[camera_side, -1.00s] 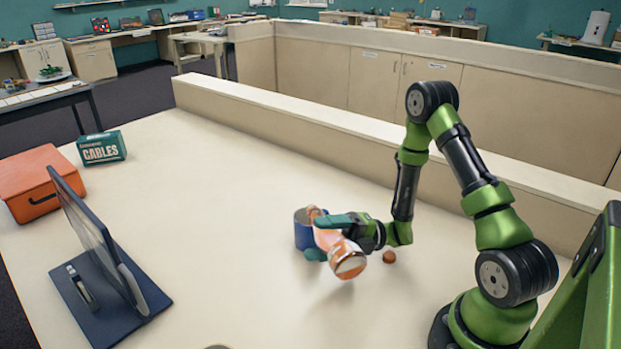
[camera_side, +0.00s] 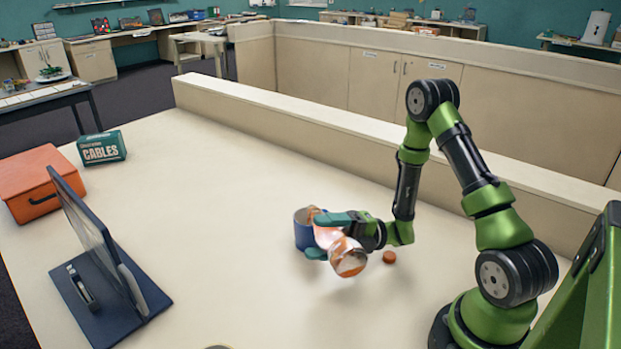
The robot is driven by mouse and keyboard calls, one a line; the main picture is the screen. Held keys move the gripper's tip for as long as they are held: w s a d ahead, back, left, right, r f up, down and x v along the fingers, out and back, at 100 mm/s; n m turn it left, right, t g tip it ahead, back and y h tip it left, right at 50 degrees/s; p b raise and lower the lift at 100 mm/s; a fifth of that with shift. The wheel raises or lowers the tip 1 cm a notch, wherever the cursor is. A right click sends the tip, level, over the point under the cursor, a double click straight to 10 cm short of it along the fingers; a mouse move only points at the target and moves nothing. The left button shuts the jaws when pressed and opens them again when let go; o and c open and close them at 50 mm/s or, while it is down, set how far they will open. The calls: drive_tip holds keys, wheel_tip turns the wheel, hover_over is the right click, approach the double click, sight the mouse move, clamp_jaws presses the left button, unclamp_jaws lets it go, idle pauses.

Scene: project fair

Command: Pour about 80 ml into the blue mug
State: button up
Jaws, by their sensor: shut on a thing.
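The blue mug (camera_side: 303,232) stands upright on the pale table, partly hidden behind the bottle and my gripper. My gripper (camera_side: 328,236), with teal fingers, is shut on an orange-and-clear bottle (camera_side: 347,257). The bottle is steeply tilted, its neck end up at the mug's rim and its base toward the camera and lower right. I cannot tell how much liquid is in the mug. A small orange-brown cap (camera_side: 389,257) lies on the table just right of the bottle.
An orange box (camera_side: 38,190) and a green CABLES box (camera_side: 102,148) sit at the left. A dark-blue stand with an upright panel (camera_side: 108,260) is at the front left. A low wall (camera_side: 290,112) runs along the back. The table between them is clear.

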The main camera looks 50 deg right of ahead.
drive_tip(key=shift+r+m, duration=0.35)
drive_tip(key=shift+m, duration=0.15)
idle(1.1)
drive_tip(key=f+n, duration=0.1)
drive_tip(key=n, duration=0.1)
drive_tip(key=shift+s+f+n, duration=0.2)
drive_tip(key=shift+f+n, duration=0.1)
drive_tip(key=shift+f, duration=0.1)
drive_tip(key=n, duration=0.1)
drive_tip(key=n+g, duration=0.1)
drive_tip(key=shift+s+a+n+y, duration=0.1)
drive_tip(key=shift+a+n+y, duration=0.05)
drive_tip(key=shift+n+y, duration=0.15)
drive_tip(key=shift+s+a+n+g, duration=0.15)
drive_tip(key=shift+s+n+g, duration=0.15)
drive_tip(key=shift+n, duration=0.3)
drive_tip(key=shift+w+n+g, duration=0.1)
drive_tip(key=shift+n+g, duration=0.3)
drive_tip(key=shift+n, duration=0.3)
drive_tip(key=shift+w, duration=0.1)
